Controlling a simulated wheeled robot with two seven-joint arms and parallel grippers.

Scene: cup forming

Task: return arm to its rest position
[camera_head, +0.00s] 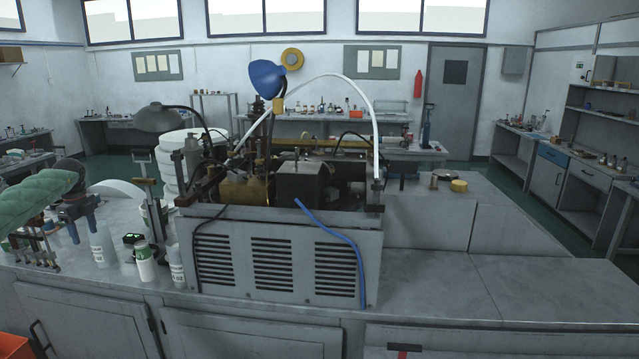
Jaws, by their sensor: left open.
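My left arm, in a green padded sleeve, comes in at the left edge of the head view. My left gripper (82,226) hangs fingers down at its end, over the left part of the grey bench (450,290). Its two fingers are apart, with nothing visible held between them. White bottles stand close by on its right; whether the fingers touch the nearest one I cannot tell. My right gripper is not in view.
A grey machine (280,255) with vents, a blue lamp (266,78) and a white hose (370,105) fills the bench's middle. A white bottle (145,262) stands left of it. A yellow disc (459,185) lies to its right. The bench's front right is clear.

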